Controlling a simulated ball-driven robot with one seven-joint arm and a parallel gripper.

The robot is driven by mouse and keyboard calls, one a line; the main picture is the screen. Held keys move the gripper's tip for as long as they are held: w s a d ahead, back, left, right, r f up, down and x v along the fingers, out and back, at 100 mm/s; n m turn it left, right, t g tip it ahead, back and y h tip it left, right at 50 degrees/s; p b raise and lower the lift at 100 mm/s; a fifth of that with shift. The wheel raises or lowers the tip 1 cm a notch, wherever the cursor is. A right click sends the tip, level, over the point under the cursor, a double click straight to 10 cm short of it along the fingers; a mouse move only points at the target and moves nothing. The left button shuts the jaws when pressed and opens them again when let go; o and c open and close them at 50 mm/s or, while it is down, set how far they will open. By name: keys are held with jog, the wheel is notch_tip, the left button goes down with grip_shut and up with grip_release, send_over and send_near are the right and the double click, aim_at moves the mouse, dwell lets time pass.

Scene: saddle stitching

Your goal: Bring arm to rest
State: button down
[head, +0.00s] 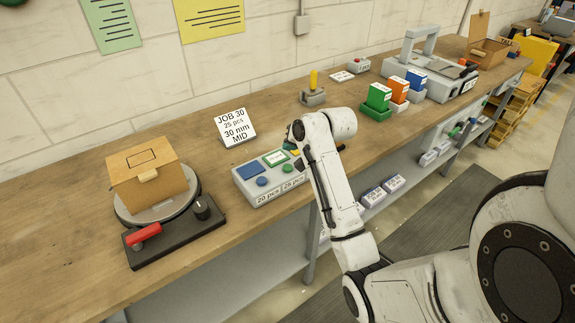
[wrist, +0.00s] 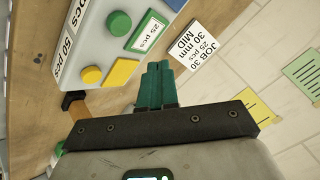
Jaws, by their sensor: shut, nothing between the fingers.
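My arm (head: 330,175) reaches over the front of the workbench, bent at the elbow, with its wrist beside the grey button panel (head: 243,186). My gripper shows in the wrist view (wrist: 157,68), with its teal fingers together and nothing between them. The fingertips point toward the panel's edge and the job card (wrist: 191,46); I cannot tell the exact gap. In the head view the fingers are mostly hidden behind my wrist. The panel has blue and green buttons and piece-count labels, and part of it is covered by my arm.
A cardboard box (head: 150,180) sits on a round plate at the left, behind a black base with a red handle (head: 144,233). The job card (head: 233,127) stands behind the panel. Green, orange and blue bins (head: 376,100) stand to the right. Bare bench (head: 50,230) lies at far left.

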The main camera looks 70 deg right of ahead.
dwell(0.7)
jog(key=a+f+n, duration=0.1)
jog(key=a+f, duration=0.1)
jog(key=a, duration=0.2)
jog(key=w+a+f+n+y, duration=0.1)
jog(key=a+f, duration=0.1)
jog(key=a, duration=0.3)
jog(key=a+f+n+g+y, duration=0.1)
jog(key=a+f, duration=0.2)
jog(key=a, duration=0.1)
jog(key=shift+w+a, duration=0.2)
jog(key=shift+a, duration=0.05)
jog(key=s+a+f+n+g+y+b, duration=0.1)
jog(key=s+a+f+n+g, duration=0.2)
jog(key=a, duration=0.5)
jog(key=s+a+f+n+g+y, duration=0.1)
jog(key=s+a+f+n, duration=0.3)
jog(key=a, duration=0.5)
jog(key=s+a+f+n+g, duration=0.1)
jog(key=s+a+n+g, duration=0.1)
jog(key=s, duration=0.9)
jog(key=shift+a+f+n, duration=0.35)
jog(key=shift+a+n, duration=0.45)
jog(key=shift+a, duration=0.45)
